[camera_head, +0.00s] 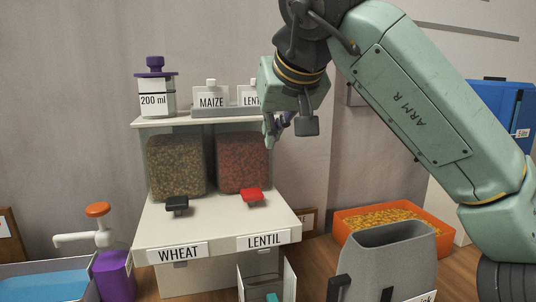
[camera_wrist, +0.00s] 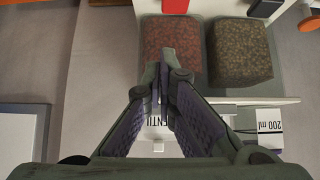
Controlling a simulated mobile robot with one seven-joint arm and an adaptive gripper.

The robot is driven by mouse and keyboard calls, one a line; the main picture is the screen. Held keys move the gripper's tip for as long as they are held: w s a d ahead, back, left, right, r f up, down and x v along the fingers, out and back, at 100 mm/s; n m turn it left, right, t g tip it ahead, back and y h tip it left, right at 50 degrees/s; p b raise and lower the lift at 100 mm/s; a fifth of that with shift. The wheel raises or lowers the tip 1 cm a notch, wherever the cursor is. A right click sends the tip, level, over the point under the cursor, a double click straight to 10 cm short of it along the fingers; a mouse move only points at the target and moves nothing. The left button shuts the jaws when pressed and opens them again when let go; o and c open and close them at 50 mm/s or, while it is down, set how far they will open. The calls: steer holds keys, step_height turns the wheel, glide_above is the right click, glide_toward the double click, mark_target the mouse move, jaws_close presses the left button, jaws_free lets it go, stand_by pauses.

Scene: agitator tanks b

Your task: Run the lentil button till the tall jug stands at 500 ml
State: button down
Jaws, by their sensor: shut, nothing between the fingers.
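The red lentil button (camera_head: 251,195) sits on the dispenser's white ledge above the LENTIL label (camera_head: 264,241); its edge shows in the wrist view (camera_wrist: 175,5). The lentil hopper (camera_head: 242,163) holds reddish grains and also shows behind my fingers in the wrist view (camera_wrist: 190,42). My gripper (camera_head: 272,137) is shut and empty, up at the hopper's upper right and apart from the button; its fingertips meet in the wrist view (camera_wrist: 165,62). A grey jug (camera_head: 395,262) stands front right, its level hidden. I cannot tell whether this is the tall jug.
The black wheat button (camera_head: 177,204) is left of the red one. A white-walled thing (camera_head: 288,281) stands below the LENTIL label, cut off by the frame. The shelf holds a 200 ml container (camera_head: 156,98) and signs. An orange bin (camera_head: 345,229) lies right, a purple pump bottle (camera_head: 114,275) left.

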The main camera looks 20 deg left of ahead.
steer(key=p, duration=0.2)
glide_above(252, 194)
steer(key=w+d, duration=0.2)
step_height(252, 194, down, 6)
step_height(252, 194, down, 3)
steer(key=shift+f, duration=0.8)
steer(key=shift+f+b, duration=0.85)
steer(key=shift+f, duration=0.25)
steer(key=shift+s+r, duration=0.1)
stand_by(0.7)
